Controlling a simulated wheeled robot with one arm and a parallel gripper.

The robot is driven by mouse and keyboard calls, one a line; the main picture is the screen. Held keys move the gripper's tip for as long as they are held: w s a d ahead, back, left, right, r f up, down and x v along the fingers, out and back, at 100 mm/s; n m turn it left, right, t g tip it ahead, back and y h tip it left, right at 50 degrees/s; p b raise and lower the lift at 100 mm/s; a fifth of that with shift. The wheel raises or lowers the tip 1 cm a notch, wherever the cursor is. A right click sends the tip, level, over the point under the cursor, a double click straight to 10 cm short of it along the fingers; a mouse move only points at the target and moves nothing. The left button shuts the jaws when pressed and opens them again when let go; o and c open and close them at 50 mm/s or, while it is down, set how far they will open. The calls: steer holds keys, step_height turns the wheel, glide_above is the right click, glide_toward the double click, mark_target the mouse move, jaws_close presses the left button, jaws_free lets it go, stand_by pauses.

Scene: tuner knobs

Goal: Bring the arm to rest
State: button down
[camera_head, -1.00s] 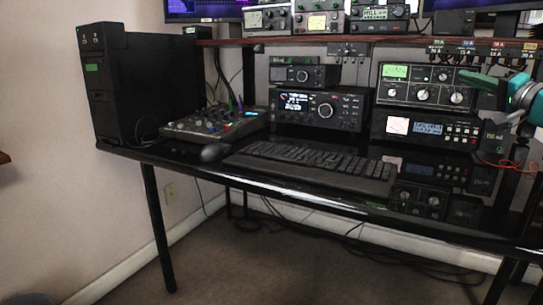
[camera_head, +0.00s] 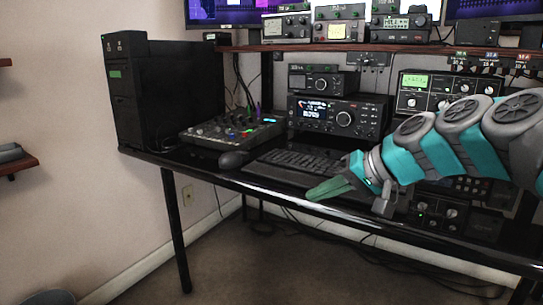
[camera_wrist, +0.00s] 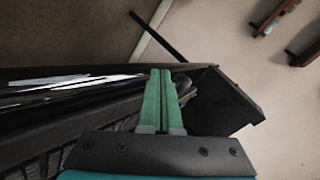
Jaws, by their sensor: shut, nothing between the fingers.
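My gripper (camera_head: 328,189) is at the end of my teal and grey arm (camera_head: 436,150), which reaches in from the right in the head view. Its green fingers point left and slightly down, in front of the keyboard and near the desk's front edge. In the wrist view the two green fingers (camera_wrist: 164,98) lie side by side, shut with nothing held. The arm hides the right part of the keyboard and some of the radio gear behind it.
A black desk (camera_head: 262,192) carries a keyboard (camera_head: 290,165), a mouse (camera_head: 233,159), a mixer (camera_head: 232,131), a radio (camera_head: 337,116) and a black tower (camera_head: 165,95). A shelf (camera_head: 345,48) with more radios runs above. The floor in front is free.

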steer(key=s+a+f+n+g+h, duration=0.1)
steer(key=s+a+f+g+h, duration=0.15)
steer(key=s+f, duration=0.6)
steer(key=s+d+f+g+h, duration=0.1)
steer(key=s+d+f+h, duration=0.1)
steer(key=s+f, duration=0.2)
steer(key=s+d+f+g+h+p, duration=0.1)
steer(key=s+f, duration=0.3)
steer(key=s, duration=0.6)
steer(key=s+d+f+g+h+p, duration=0.1)
steer(key=s+d+f+g+h, duration=0.1)
steer(key=s, duration=0.6)
step_height(320, 180, down, 3)
steer(key=shift+d+r+g+h, duration=0.2)
steer(key=shift+d+g+h, duration=0.15)
steer(key=shift+d+g, duration=0.55)
steer(key=shift+d+t, duration=0.2)
steer(key=shift+t, duration=0.05)
